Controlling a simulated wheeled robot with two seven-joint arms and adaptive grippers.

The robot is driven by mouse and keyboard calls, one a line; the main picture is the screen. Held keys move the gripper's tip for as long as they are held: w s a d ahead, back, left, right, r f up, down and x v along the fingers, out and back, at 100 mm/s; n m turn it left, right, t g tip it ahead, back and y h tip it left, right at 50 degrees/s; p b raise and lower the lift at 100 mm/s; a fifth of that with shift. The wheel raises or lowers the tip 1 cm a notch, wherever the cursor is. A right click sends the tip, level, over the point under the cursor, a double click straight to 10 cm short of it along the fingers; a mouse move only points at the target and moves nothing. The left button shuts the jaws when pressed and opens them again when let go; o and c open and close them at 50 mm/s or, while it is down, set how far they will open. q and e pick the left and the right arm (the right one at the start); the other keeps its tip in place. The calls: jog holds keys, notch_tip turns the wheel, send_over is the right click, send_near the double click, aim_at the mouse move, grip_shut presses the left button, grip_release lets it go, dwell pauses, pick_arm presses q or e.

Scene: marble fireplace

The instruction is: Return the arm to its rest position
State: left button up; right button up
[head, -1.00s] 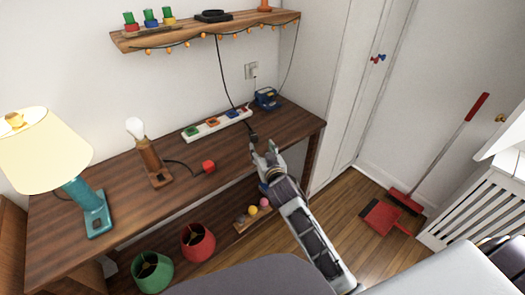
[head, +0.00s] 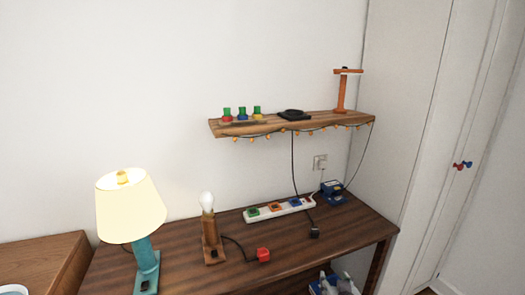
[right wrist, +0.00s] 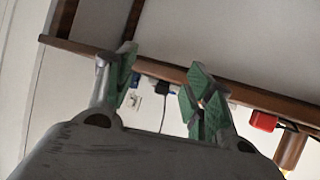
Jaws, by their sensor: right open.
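The rest of my right arm is outside the head view. My left gripper is in neither view. A black plug (head: 314,233) on a cord lies on the desk, apart from the gripper.
The wooden desk (head: 345,233) spans the front; its edge (right wrist: 240,92) passes behind my fingers in the wrist view. On it are a lit lamp (head: 130,210), a bare-bulb lamp (head: 211,240), a red plug (head: 263,254), a power strip (head: 280,209) and a blue device (head: 333,191). A shelf (head: 275,125) hangs above.

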jog(key=s+f+n+g+y, duration=0.1)
jog(key=s+f+g, duration=0.25)
jog(key=s, duration=0.75)
jog(key=s+f+n+g+y, duration=0.1)
jog(key=s+f+n+g, duration=0.3)
jog(key=s, duration=0.7)
notch_tip(320, 180, down, 22)
jog(key=w+m+g, duration=0.1)
jog(key=m+g, duration=0.1)
jog(key=s+d+f, duration=0.1)
jog(key=s+f, duration=0.3)
jog(key=f, duration=0.6)
jog(key=s+d+f, duration=0.1)
jog(key=s+f, duration=0.4)
jog(key=f, duration=0.5)
pick_arm(q)
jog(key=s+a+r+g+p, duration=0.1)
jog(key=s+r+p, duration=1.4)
jog(key=p, duration=1)
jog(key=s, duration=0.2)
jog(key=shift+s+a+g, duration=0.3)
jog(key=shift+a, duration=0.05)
pick_arm(e)
jog(key=s+d+r+g, duration=0.1)
jog(key=s+r+g, duration=0.1)
jog(key=s+r, duration=1.3)
jog(key=shift+s+d, duration=0.25)
jog(key=shift+s, duration=0.85)
